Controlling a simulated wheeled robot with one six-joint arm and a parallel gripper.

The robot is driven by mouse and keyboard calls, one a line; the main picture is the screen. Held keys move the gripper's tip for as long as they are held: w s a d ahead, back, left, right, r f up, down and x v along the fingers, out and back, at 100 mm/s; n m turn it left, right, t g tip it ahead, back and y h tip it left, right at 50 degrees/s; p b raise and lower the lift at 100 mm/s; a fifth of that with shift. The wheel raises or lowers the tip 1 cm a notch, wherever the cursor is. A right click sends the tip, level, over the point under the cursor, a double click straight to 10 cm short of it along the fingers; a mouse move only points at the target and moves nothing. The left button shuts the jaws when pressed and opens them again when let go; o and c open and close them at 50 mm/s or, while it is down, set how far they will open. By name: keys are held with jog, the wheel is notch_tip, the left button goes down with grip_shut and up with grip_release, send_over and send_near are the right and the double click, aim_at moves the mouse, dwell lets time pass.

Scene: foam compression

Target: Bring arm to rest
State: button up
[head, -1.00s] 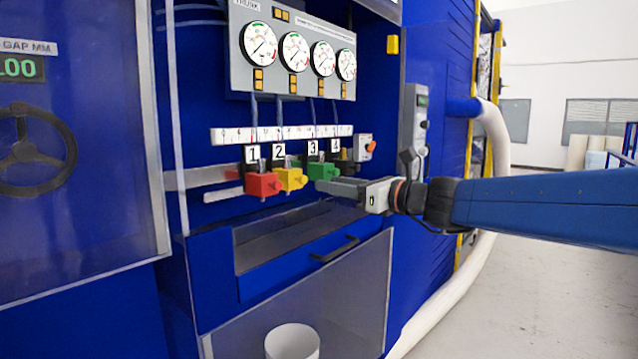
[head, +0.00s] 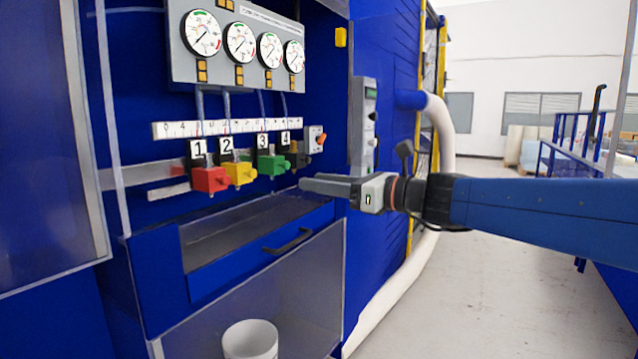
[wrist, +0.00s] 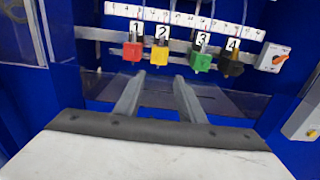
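My gripper (head: 305,185) reaches in from the right in the head view, in front of the blue machine and level with the valve row. In the wrist view my gripper (wrist: 156,84) shows two fingers spread apart with nothing between them. The red valve 1 (head: 210,180), yellow valve 2 (head: 240,173), green valve 3 (head: 273,166) and black valve 4 (head: 298,156) sit on a rail. In the wrist view the red (wrist: 132,51), yellow (wrist: 159,55), green (wrist: 201,61) and black (wrist: 231,65) valves lie beyond the fingertips, apart from them.
Several gauges (head: 240,42) are above the valves. A drawer with a black handle (head: 288,241) and a white bin (head: 250,340) are below. A control box (head: 364,125) and white hose (head: 440,150) stand to the right. Open floor (head: 480,290) lies at right.

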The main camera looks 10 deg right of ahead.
jog(key=s+d+f+n+g+h, duration=0.2)
jog(key=s+f+n+h, duration=0.1)
jog(key=s+f+n, duration=0.6)
jog(key=s+d+f+n+g+h, duration=0.25)
jog(key=s+f+n, duration=0.3)
jog(key=f, duration=0.45)
jog(key=s+d+f+n+g+h, duration=0.1)
jog(key=s+d+f+n+h, duration=0.7)
jog(key=s+d+f+n, duration=0.3)
jog(key=s+d+f, duration=0.1)
jog(key=d+f, duration=0.2)
jog(key=d, duration=0.2)
jog(key=shift+s+f+g+h, duration=0.15)
jog(key=shift+s+g+h, duration=0.1)
jog(key=shift+g+h, duration=0.1)
